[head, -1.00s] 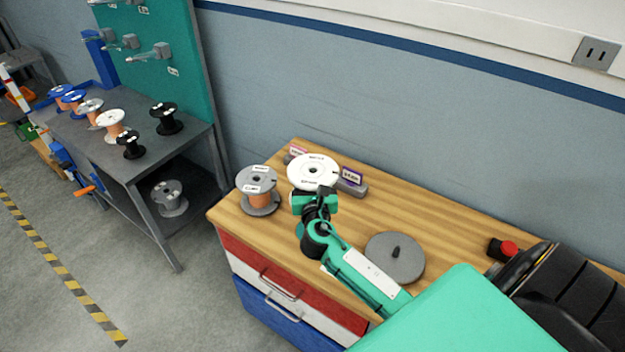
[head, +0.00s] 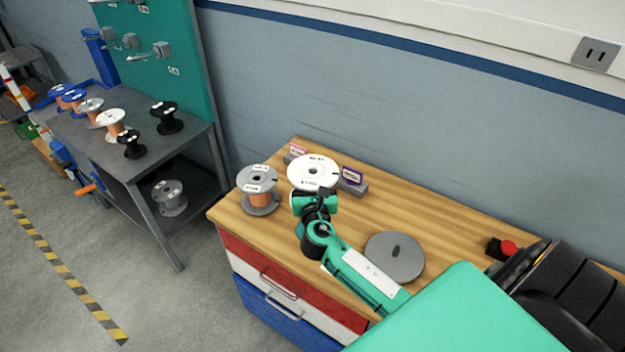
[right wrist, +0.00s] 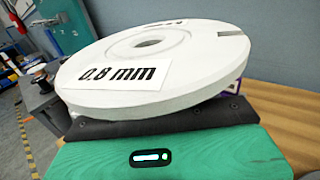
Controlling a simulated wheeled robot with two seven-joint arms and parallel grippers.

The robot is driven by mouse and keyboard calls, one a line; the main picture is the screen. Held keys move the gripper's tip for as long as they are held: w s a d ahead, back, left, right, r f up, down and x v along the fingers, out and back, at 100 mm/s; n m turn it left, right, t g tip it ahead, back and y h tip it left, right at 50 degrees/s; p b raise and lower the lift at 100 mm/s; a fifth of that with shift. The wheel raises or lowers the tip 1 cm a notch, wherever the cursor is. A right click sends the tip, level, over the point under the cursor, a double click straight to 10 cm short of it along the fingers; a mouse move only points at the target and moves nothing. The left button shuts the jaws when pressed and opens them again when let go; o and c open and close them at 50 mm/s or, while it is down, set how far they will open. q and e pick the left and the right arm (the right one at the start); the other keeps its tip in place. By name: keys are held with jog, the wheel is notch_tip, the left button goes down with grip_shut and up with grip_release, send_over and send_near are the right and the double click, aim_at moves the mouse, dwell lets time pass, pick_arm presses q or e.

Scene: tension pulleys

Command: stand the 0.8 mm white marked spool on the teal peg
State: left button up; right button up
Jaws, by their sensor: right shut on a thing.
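The white spool (head: 301,174) is at the back left of the wooden bench top, its round flange facing up. In the right wrist view its flange (right wrist: 205,60) fills the upper part and bears a "0.8 mm" label. My right gripper (head: 322,193) is shut on the white spool at its near side; the flange hides the fingertips and the spool's core. A grey round disc (head: 385,266) with a short dark peg (head: 395,251) lies to the right on the bench. I cannot make out a clearly teal peg. My left gripper is not in view.
A grey spool with copper wire (head: 259,200) stands close to the left of the white one. A grey bar with labels (head: 359,189) lies behind. A red button (head: 508,248) is at the right. Several spools stand on a grey side table (head: 95,155) at the left.

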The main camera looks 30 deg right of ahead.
jog(key=shift+r+p, duration=0.1)
jog(key=shift+p, duration=0.2)
dwell(0.5)
dwell(0.4)
jog(key=shift+f+b, duration=0.9)
jog(key=shift+f, duration=0.65)
jog(key=shift+f, duration=0.2)
dwell(0.4)
jog(key=shift+f+b, duration=0.7)
jog(key=shift+f, duration=0.55)
dwell(0.3)
jog(key=shift+f, duration=0.25)
jog(key=shift+f+b, duration=0.8)
jog(key=shift+f, duration=0.45)
